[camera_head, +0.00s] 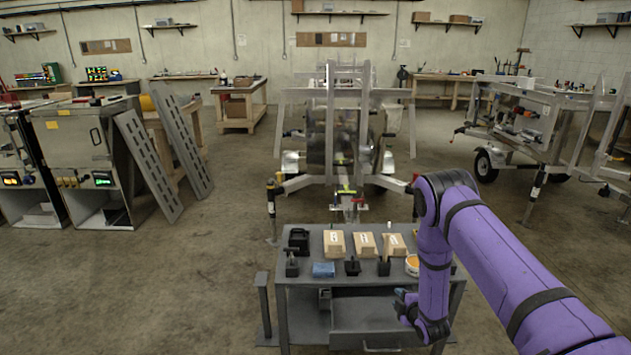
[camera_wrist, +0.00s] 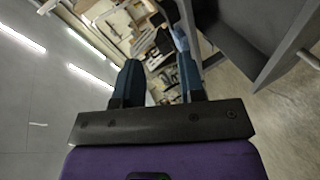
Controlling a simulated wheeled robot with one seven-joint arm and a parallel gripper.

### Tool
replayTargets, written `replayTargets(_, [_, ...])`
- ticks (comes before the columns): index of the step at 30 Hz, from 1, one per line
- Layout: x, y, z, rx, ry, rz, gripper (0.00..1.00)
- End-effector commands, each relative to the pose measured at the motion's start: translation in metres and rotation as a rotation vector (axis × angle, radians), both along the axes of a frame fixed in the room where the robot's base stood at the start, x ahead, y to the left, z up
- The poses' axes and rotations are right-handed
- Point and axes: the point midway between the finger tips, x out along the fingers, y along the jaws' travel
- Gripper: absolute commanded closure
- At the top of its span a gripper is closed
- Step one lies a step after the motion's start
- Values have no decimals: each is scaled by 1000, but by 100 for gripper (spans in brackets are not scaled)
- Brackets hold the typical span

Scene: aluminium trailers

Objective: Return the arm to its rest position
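My purple arm (camera_head: 435,260) reaches in from the right of the head view and bends down at the right side of a grey cart (camera_head: 300,300). My gripper (camera_head: 402,300) is low in front of the cart's right part, near the drawer front (camera_head: 365,340). In the wrist view my gripper (camera_wrist: 158,70) has its two dark fingers apart, with no held object visible between them. The wrist view is tilted, with ceiling lights at left and a grey panel at upper right.
The cart top holds several wooden blocks (camera_head: 365,245), a blue block (camera_head: 323,269), dark holders and an orange-topped tub (camera_head: 412,265). An aluminium trailer (camera_head: 345,130) stands behind it; another (camera_head: 540,120) is at right. Steel cabinets (camera_head: 85,150) stand left. The floor left of the cart is clear.

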Motion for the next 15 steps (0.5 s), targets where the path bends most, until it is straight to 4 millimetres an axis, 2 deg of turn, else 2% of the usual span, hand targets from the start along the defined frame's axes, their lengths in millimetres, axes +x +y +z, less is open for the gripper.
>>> replayTargets(1, [11,-1,22,15,10,-21,64])
replayTargets(6, [33,-5,86,74,72,-96,64])
replayTargets(15, [44,-14,198,187,179,-234,64])
